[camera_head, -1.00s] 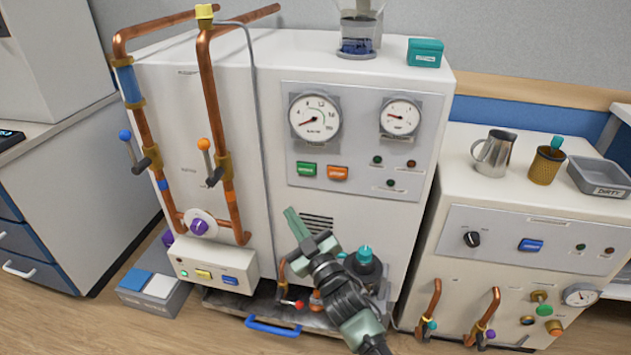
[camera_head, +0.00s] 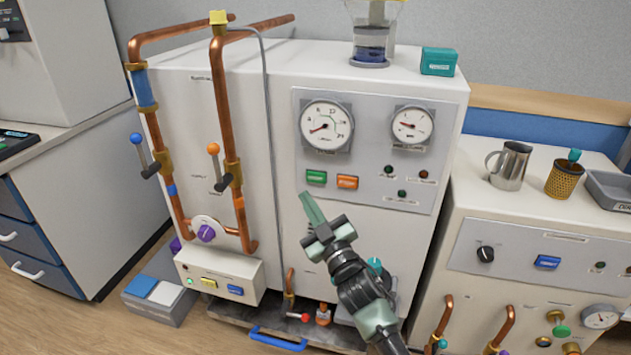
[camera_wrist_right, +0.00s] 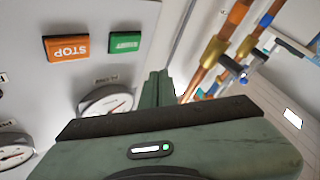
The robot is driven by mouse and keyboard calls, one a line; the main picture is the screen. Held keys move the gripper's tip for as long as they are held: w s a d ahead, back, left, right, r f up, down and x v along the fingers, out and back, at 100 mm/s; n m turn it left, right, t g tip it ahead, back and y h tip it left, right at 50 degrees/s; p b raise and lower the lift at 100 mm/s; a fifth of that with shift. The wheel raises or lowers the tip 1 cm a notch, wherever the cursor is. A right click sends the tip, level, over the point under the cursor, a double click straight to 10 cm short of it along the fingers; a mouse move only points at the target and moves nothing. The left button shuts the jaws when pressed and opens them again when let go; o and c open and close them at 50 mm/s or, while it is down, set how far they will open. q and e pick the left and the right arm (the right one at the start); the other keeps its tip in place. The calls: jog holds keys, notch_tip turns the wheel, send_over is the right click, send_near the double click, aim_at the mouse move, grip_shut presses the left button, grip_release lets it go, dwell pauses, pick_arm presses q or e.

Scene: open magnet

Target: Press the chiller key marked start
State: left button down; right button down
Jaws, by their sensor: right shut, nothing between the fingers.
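The green key (camera_head: 316,177) is on the grey panel of the large white cabinet (camera_head: 355,75), below the big round gauge. It also shows in the right wrist view (camera_wrist_right: 125,42), its upside-down lettering seeming to read START. The orange key (camera_head: 347,182) is beside it on the right; in the wrist view the orange key (camera_wrist_right: 67,48) reads STOP upside down. My right gripper (camera_head: 312,207) is shut and empty, its tips just below the green key in the head view. In the wrist view the fingers (camera_wrist_right: 157,90) show apart from the key. My left gripper is out of view.
Copper pipes (camera_head: 232,130) with valve levers run up the cabinet's left side. A small box (camera_head: 220,270) with green, yellow and blue keys sits low at left. A second white unit (camera_head: 530,225) with a blue key stands at right. Indicator lamps are right of the orange key.

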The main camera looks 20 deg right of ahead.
aim_at(309, 174)
pick_arm(q)
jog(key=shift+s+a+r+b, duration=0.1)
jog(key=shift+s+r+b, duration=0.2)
jog(key=shift+b, duration=0.2)
pick_arm(e)
jog(key=shift+w+d, duration=0.75)
jog(key=shift+w, duration=0.35)
jog(key=shift+w+d, duration=0.7)
jog(key=shift+w, duration=0.35)
jog(key=shift+w+d, duration=0.25)
jog(key=shift+w, duration=0.1)
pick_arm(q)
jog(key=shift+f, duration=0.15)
pick_arm(e)
jog(key=shift+w+d, duration=0.25)
jog(key=shift+w, duration=0.1)
dwell(0.4)
jog(key=shift+s, duration=0.1)
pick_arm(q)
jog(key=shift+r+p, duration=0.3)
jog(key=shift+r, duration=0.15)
pick_arm(e)
jog(key=shift+s+a, duration=0.5)
jog(key=shift+s, duration=0.15)
